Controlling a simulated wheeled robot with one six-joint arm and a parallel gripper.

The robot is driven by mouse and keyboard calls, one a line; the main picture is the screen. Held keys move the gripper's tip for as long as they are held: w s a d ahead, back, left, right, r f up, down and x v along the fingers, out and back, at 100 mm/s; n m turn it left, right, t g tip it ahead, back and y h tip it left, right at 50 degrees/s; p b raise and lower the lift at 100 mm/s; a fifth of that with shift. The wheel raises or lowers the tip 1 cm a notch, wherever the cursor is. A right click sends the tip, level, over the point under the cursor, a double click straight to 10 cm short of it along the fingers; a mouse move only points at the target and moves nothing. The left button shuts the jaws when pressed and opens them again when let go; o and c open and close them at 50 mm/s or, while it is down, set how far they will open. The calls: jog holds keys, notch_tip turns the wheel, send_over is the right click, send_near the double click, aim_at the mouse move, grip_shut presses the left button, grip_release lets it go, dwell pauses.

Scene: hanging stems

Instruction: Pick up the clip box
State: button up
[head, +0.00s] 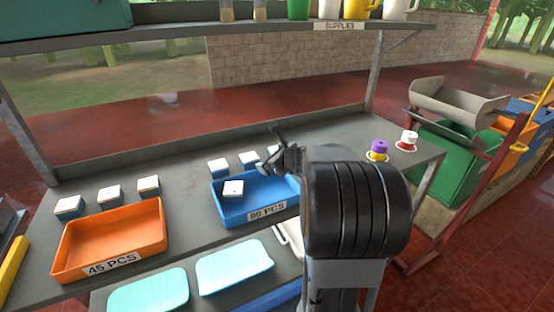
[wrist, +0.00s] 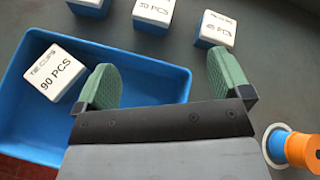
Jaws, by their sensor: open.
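Several clip boxes are small blue cubes with white printed tops. One clip box (head: 233,188), marked 90 PCS in the wrist view (wrist: 52,74), sits tilted inside the blue tray (head: 262,212). Three more stand on the bench behind that tray: a left one (head: 218,165), a middle one (head: 249,158) and a right one partly hidden by my gripper. In the wrist view the middle one (wrist: 153,13) and right one (wrist: 217,30) lie beyond the fingertips.
An orange tray (head: 75,238) marked 45 PCS stands at the left, with three similar boxes (head: 109,194) behind it. Two turquoise pads (head: 234,266) lie in front. Coloured spools (head: 379,150) stand at right. A shelf (head: 190,40) spans above the bench.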

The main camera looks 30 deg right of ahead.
jog(key=d+m, duration=0.2)
jog(key=d+f+m+h, duration=0.1)
jog(key=d, duration=0.2)
jog(key=d+f+m+h, duration=0.1)
jog(key=d+m, duration=0.1)
jog(key=shift+w+d+m+b, duration=0.15)
jog(key=shift+w+m+b, duration=0.15)
jog(key=shift+w, duration=0.05)
send_near(277, 148)
jog(key=w+f, duration=0.2)
jog(key=w, duration=0.1)
jog(key=shift+w+f+m+h, duration=0.1)
jog(key=shift+m+h, duration=0.2)
jog(key=shift+h, duration=0.1)
jog(key=shift+t, duration=0.3)
jog(key=shift+p+x, duration=0.6)
jog(key=shift+x, duration=2.25)
jog(key=c, duration=1)
